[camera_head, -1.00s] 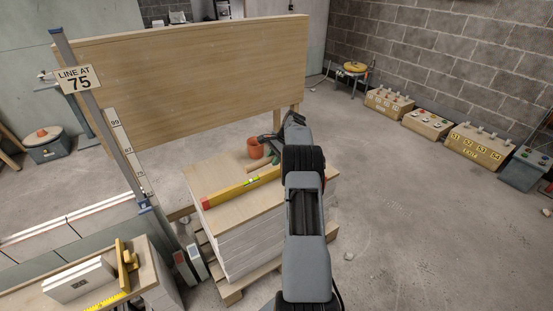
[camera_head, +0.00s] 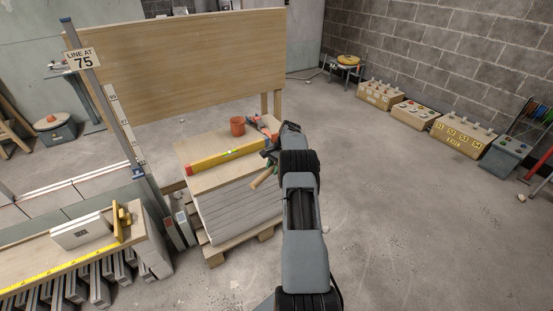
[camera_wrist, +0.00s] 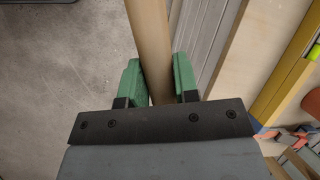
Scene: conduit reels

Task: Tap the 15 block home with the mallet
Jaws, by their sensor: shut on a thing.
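My gripper (camera_wrist: 157,62) has green fingers shut on a round wooden handle, which I take for the mallet (camera_wrist: 148,25). The mallet's head is not clear in either view. My arm partly hides the gripper in the head view. A pale block (camera_head: 80,232) with a small dark marking lies on the bench at lower left, next to a yellow wooden fixture (camera_head: 121,220). The marking is too small to read, so I cannot tell whether it is the 15 block.
The board stack (camera_head: 222,217) on a pallet carries a yellow level (camera_head: 225,157), an orange pot (camera_head: 237,126) and red tools. A post with a "LINE AT 75" sign (camera_head: 83,58) stands at left. Open floor (camera_head: 400,220) lies to the right.

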